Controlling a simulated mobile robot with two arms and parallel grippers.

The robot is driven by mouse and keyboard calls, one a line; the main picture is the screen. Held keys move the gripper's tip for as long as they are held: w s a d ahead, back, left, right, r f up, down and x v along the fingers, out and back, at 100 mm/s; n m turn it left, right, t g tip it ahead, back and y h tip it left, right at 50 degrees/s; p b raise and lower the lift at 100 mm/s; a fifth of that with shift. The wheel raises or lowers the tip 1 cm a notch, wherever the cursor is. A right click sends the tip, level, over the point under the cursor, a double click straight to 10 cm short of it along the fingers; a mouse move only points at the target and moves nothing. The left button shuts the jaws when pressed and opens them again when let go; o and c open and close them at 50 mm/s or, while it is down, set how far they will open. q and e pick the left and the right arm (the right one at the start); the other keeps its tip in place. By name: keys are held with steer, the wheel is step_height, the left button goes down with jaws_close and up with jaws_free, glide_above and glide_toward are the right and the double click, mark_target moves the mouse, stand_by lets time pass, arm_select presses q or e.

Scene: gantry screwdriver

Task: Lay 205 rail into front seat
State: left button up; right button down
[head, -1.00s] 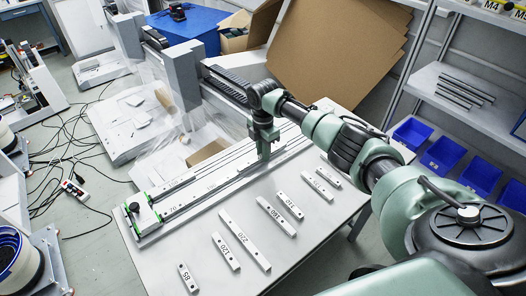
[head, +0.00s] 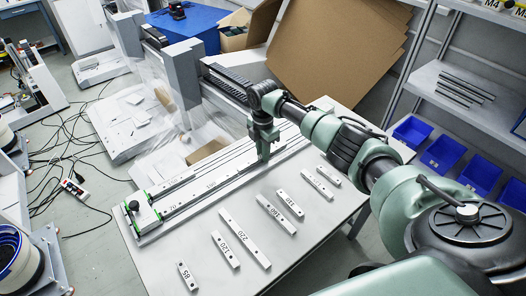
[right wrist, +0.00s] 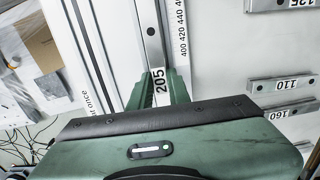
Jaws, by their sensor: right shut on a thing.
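The 205 rail (right wrist: 150,35) is a narrow grey bar with a dark hole and a "205" label, between my right gripper's fingers in the right wrist view. My right gripper (right wrist: 161,85) is shut on it. In the head view my right gripper (head: 263,155) points down over the long fixture (head: 148,236), at the front row of its seats. The rail lies lengthwise along the fixture, beside a printed ruler strip (right wrist: 181,45). I cannot tell whether it is fully down in the front seat, since the fingers hide part of it. My left gripper is out of view.
Several labelled rails lie apart on the table right of the fixture, including the 220 rail (head: 244,239), 120 rail (head: 225,250) and 85 rail (head: 187,276). The gantry beam (head: 222,88) stands behind my right gripper. Bare table shows at the front right.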

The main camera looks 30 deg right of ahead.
steer(key=shift+f, duration=0.1)
steer(key=c, duration=1.3)
jaws_free()
steer(key=shift+o, duration=0.2)
steer(key=shift+f, duration=0.1)
step_height(320, 180, up, 8)
